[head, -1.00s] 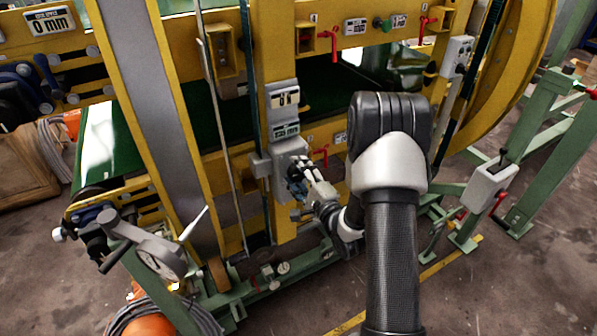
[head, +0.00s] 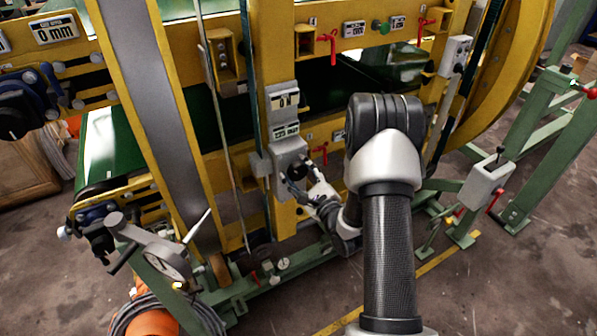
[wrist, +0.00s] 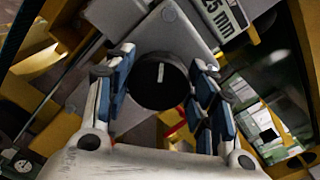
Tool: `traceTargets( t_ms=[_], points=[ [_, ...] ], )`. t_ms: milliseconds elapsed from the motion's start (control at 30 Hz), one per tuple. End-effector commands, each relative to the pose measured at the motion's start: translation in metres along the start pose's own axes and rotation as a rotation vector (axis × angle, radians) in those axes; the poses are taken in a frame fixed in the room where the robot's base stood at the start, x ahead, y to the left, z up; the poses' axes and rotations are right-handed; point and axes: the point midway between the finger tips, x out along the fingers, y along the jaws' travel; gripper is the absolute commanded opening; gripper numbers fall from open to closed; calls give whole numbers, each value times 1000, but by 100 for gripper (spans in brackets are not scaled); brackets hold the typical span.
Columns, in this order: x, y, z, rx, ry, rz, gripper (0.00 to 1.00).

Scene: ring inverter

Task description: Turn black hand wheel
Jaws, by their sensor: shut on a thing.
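The black hand wheel (wrist: 158,80) is a round black knob with a short white mark, in the middle of the wrist view. It sits on a grey housing (wrist: 172,32). My gripper (wrist: 162,72) has its blue-padded fingers on both sides of the wheel and is shut on it. In the head view my gripper (head: 309,178) is at the lower front of the grey housing (head: 289,155) on the yellow post. There the wheel shows only as a small dark patch (head: 295,170), partly covered by the fingers.
A display ending in "mm" (wrist: 225,16) is just above the housing. Red handles (head: 331,46) are on the yellow frame. A grey dial with a crank (head: 165,260) stands at the lower left, and a green stand (head: 545,150) is at the right.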

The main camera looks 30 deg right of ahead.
Motion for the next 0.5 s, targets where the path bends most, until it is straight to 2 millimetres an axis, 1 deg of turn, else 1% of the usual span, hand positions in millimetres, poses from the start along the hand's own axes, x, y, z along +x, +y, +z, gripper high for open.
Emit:
traceTargets(
  t_ms=[433, 467, 500],
  points=[
    [0, 0, 0, 11, -1, 0, 27],
    [0, 0, 0, 11, -1, 0, 51],
    [0, 0, 0, 11, -1, 0, 54]
  ],
)
